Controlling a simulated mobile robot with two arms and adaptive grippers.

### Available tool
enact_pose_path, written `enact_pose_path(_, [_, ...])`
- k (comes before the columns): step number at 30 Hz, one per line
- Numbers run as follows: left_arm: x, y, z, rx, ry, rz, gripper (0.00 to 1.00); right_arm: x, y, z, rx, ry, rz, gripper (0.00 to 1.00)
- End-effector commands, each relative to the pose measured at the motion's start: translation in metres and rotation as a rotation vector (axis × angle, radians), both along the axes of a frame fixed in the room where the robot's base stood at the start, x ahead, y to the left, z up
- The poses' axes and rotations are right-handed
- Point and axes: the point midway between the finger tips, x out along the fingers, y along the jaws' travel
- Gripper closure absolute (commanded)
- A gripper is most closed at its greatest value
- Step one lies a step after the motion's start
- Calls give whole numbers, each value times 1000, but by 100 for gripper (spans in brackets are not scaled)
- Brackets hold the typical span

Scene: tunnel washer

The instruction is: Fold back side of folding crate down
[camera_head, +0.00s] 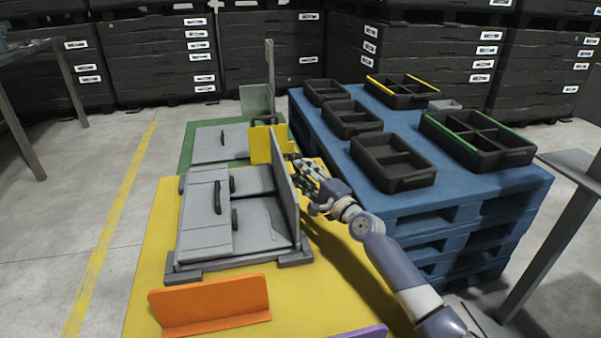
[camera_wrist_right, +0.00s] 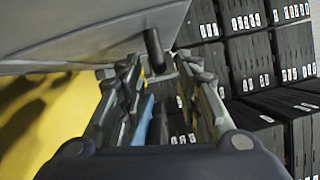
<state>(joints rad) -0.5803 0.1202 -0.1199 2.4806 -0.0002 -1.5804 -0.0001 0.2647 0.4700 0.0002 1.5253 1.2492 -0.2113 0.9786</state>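The grey folding crate (camera_head: 190,255) sits on the yellow surface. One panel lies folded flat across its left part, with dark handles (camera_head: 218,197) on it. One upright panel (camera_head: 285,190) stands along the crate's right edge; I cannot tell whether it is the task's back side. My right gripper (camera_head: 303,170) is just outside this panel, close to its far upper part. In the right wrist view the panel (camera_wrist_right: 80,30) fills the upper left. A dark handle (camera_wrist_right: 155,52) shows near the fingertips (camera_wrist_right: 160,72). The fingers are spread with a gap between them; contact is unclear. My left gripper is not in view.
A blue pallet stack (camera_head: 460,205) with black trays (camera_head: 393,162) stands close on the right. An orange angled piece (camera_head: 210,305) lies in front of the crate. A yellow panel (camera_head: 262,145) and another grey crate (camera_head: 215,147) stand behind. Floor is clear at left.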

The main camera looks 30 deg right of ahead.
Motion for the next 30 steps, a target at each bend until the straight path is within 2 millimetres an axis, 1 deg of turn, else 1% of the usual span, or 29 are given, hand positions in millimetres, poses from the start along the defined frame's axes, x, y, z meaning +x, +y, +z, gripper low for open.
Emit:
enact_pose_path(1, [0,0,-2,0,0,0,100,6,0,0,1,-1,-1,69])
enact_pose_path(6, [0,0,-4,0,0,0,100,16,2,1,0,0,0,69])
enact_pose_path(16, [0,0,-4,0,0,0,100,18,3,1,-1,1,0,69])
enact_pose_path(17, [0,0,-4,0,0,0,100,18,3,1,-1,1,0,73])
enact_pose_path(18, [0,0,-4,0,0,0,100,18,3,1,-1,1,0,82])
enact_pose_path(20, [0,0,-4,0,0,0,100,18,3,1,-1,1,0,96])
enact_pose_path(21, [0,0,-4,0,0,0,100,18,3,1,-1,1,0,100])
enact_pose_path(30, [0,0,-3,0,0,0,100,18,3,2,-2,2,0,100])
